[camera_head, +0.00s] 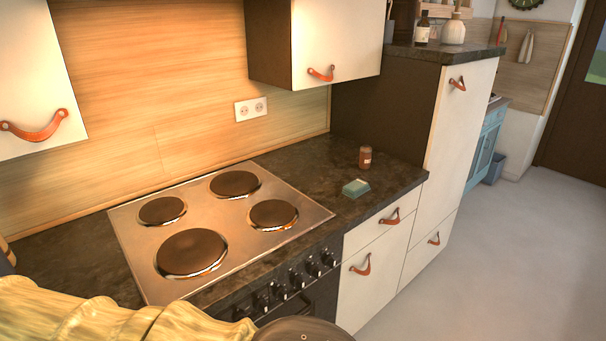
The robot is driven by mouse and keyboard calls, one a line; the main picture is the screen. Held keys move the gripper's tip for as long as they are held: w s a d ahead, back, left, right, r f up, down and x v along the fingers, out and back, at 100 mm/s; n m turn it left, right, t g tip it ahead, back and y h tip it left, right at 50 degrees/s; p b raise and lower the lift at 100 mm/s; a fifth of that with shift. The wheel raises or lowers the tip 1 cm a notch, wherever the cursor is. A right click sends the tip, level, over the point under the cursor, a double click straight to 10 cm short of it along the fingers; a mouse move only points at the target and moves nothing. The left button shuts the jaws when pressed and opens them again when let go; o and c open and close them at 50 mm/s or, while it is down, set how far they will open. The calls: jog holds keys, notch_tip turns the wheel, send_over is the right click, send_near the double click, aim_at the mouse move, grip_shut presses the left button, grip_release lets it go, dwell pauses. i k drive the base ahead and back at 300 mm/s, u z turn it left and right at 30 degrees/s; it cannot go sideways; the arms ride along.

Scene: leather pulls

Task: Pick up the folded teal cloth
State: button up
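The folded teal cloth (355,188) is a small flat block on the dark countertop (325,155), to the right of the hob and near the counter's front edge. It lies flat with nothing on top of it. My arm shows at the bottom left as a yellowish, streaked link with a dark round part at the bottom edge. My gripper's fingers are not in the picture, and nothing of mine touches the cloth.
A small brown jar (365,157) stands just behind the cloth. A steel hob (222,212) with dark plates lies left of it, with knobs below. A tall cabinet (450,130) rises to the right. Wall cabinets (335,35) hang above. Open floor (500,270) lies to the right.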

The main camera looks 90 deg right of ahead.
aim_at(354, 189)
jog(key=z, duration=1.7)
